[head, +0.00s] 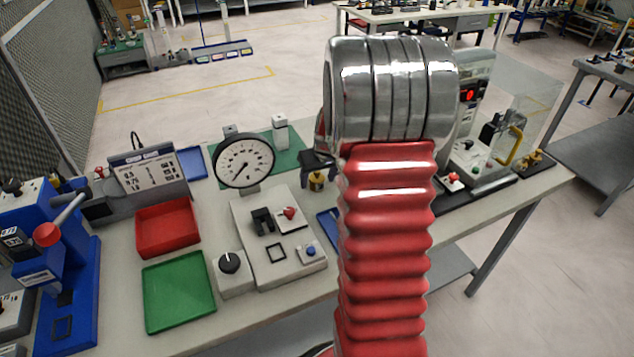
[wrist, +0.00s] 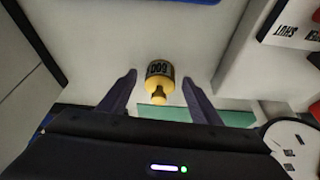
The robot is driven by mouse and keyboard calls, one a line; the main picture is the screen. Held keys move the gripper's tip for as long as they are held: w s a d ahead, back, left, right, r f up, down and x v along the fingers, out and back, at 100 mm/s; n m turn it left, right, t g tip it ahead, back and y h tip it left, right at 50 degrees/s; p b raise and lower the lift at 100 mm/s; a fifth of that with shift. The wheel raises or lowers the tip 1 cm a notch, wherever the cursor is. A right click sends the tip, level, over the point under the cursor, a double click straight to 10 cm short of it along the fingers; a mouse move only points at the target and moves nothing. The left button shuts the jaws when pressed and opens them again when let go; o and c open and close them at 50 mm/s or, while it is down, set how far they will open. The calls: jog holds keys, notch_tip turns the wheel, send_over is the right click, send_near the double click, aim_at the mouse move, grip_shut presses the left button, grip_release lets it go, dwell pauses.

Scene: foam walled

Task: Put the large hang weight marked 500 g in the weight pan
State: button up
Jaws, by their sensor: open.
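The hang weight (wrist: 160,80) is a yellow cylinder with a narrower knob and a dark band; its marking appears upside down and is hard to read. It lies between my gripper's fingers in the wrist view, with gaps on both sides. My gripper (wrist: 160,84) is open, with its two dark fingers spread around the weight. In the head view the yellow weight (head: 317,181) stands on the bench just below my dark gripper (head: 318,164), which my arm partly hides. I cannot pick out the weight pan with certainty.
A round dial gauge (head: 243,160) stands left of the weight, behind a grey control unit (head: 290,255). A green mat (head: 287,158) lies behind it. A red tray (head: 167,227) and a green tray (head: 179,291) are at left. A clear-shielded machine stands right of my arm.

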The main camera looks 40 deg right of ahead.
dwell(0.5)
grip_shut()
dwell(0.5)
